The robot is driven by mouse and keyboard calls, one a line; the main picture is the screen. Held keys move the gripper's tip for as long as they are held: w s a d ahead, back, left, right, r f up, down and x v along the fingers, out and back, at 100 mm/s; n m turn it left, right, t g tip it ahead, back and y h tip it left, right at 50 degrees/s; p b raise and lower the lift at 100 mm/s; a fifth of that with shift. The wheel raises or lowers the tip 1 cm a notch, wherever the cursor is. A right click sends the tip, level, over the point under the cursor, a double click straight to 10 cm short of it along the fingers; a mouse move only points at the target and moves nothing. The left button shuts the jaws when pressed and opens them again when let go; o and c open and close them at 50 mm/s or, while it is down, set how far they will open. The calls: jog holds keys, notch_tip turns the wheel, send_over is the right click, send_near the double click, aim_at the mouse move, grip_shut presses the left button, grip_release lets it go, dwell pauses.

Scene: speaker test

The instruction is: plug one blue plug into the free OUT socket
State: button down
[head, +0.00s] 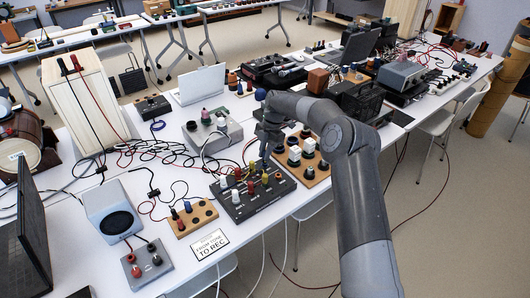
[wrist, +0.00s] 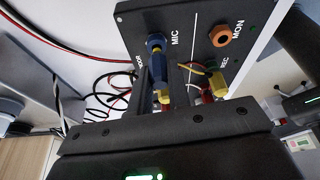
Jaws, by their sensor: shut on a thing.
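The dark socket panel (head: 262,208) stands on the near table with several red, yellow and white plugs in its top. In the wrist view the panel (wrist: 190,22) carries the labels MIC, MON and REC; I cannot read an OUT label. A blue plug (wrist: 156,46) is upright beside MIC, with a yellow plug (wrist: 164,97) close by. My gripper (head: 265,160) points down over the panel's back edge. It appears shut on the blue plug, but its fingertips are partly hidden and I cannot tell whether the plug is seated.
A wooden holder (head: 202,222) with plugs and empty holes stands left of the panel. Loose cables (head: 150,150) lie behind. A "TO REC" card (head: 209,244) lies at the front edge.

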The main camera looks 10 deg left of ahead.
jog(key=shift+f, duration=0.7)
jog(key=c, duration=1.3)
grip_release()
jog(key=shift+r, duration=0.1)
jog(key=shift+r, duration=3.7)
